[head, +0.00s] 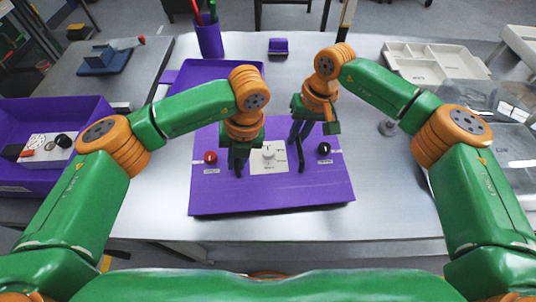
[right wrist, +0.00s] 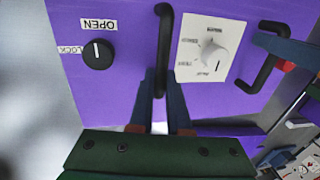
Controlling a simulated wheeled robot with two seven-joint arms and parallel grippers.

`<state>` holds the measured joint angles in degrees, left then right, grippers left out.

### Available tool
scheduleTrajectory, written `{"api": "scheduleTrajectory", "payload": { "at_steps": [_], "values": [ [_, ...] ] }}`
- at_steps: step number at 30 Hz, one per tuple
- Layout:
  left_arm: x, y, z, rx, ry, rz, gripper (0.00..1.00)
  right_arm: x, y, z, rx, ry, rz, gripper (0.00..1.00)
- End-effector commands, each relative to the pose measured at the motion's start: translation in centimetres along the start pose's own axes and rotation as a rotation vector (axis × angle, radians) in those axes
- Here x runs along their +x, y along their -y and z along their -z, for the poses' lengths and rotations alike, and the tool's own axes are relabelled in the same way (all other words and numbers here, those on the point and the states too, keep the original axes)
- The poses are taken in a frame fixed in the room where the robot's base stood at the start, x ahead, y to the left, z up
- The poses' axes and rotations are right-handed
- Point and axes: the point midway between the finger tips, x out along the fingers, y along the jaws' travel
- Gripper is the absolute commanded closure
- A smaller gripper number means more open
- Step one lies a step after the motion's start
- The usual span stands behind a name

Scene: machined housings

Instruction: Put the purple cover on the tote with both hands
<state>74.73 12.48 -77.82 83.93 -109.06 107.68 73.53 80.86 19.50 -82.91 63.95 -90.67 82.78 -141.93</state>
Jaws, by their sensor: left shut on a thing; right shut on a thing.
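The purple cover (head: 325,190) is a flat panel with a white dial plate, a red knob, a black knob and two black bar handles. It lies level in front of me, and it also shows in the right wrist view (right wrist: 130,110). My left gripper (head: 238,168) is shut on the left handle (right wrist: 262,75). My right gripper (head: 299,138) is shut on the right handle (right wrist: 163,30). An open purple tote (head: 95,108) stands at the left with parts in it, cut off by the picture edge. I cannot tell whether the cover touches the table.
The grey table (head: 375,205) has bare room right of the cover. A purple tray (head: 193,70) lies behind it at the left, partly hidden by my left arm. A purple pen cup (head: 209,40) stands farther back. A pale divided tray (head: 430,62) and clear bins (head: 485,105) are at the right.

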Motion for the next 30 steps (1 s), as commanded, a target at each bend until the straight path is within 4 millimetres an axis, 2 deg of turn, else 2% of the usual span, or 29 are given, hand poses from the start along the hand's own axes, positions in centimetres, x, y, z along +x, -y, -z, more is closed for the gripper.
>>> {"api": "scheduleTrajectory", "payload": {
  "at_steps": [5,13,30],
  "values": [
    [-0.9,-0.2,0.0,0.000,0.000,0.000,1.00,-0.9,0.2,0.0,0.000,-0.001,0.000,1.00],
    [-5.2,-1.0,0.0,0.000,0.000,0.000,1.00,-5.2,1.0,0.0,0.000,0.000,0.000,1.00],
    [-5.1,-1.0,0.0,0.000,0.000,0.000,1.00,-5.1,1.0,0.0,0.000,0.000,0.000,1.00]
  ]
}}
